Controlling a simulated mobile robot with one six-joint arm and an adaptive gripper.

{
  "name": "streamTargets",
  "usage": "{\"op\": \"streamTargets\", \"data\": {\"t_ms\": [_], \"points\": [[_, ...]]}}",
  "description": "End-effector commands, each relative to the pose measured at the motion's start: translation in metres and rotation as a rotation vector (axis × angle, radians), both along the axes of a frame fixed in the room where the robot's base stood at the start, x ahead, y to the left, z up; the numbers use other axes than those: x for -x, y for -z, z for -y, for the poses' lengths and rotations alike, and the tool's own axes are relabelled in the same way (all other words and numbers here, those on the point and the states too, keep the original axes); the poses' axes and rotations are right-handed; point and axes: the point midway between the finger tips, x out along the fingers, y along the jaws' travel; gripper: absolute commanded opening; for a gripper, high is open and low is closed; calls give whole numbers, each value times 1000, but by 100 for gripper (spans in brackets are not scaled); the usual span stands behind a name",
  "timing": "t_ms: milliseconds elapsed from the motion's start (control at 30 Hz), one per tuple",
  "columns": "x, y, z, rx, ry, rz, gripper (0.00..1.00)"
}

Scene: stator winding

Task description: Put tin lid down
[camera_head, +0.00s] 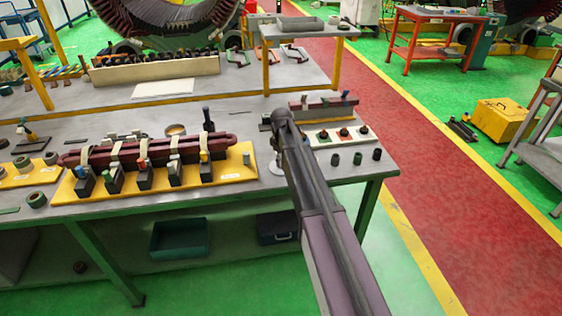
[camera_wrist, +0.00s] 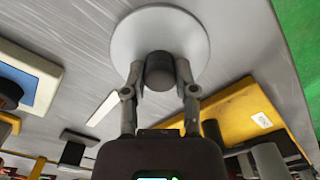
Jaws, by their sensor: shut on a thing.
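The tin lid (camera_wrist: 160,22) is a pale grey disc with a dark round knob (camera_wrist: 160,72). In the wrist view, my gripper (camera_wrist: 160,80) is shut on the knob from both sides. The grey table top lies behind the lid; I cannot tell whether the lid touches it. In the head view, my arm reaches over the right part of the table and hides most of the gripper. A pale edge of the lid (camera_head: 275,172) shows left of my arm. A round open tin (camera_head: 175,130) stands on the table farther left, behind the yellow fixture.
A yellow fixture (camera_head: 240,180) with a red coil bar and several clamps stands left of my arm. A board with knobs (camera_head: 343,134) and several dark cylinders (camera_head: 357,158) stand to the right. Bare grey table (camera_head: 250,118) shows behind the fixture.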

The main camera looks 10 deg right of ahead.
Motion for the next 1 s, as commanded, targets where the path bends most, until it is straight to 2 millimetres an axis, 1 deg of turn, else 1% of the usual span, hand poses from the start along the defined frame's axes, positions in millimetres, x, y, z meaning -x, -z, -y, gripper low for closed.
{"op": "streamTargets", "data": {"t_ms": [33,67,100,167,667,867,1000], "points": [[0,3,0,0,0,0,0],[0,2,0,0,0,0,43],[0,1,0,0,0,0,55],[0,1,0,0,0,0,71],[0,-1,0,0,0,0,71],[0,-9,0,0,0,0,71],[0,-19,0,0,0,0,71]]}}
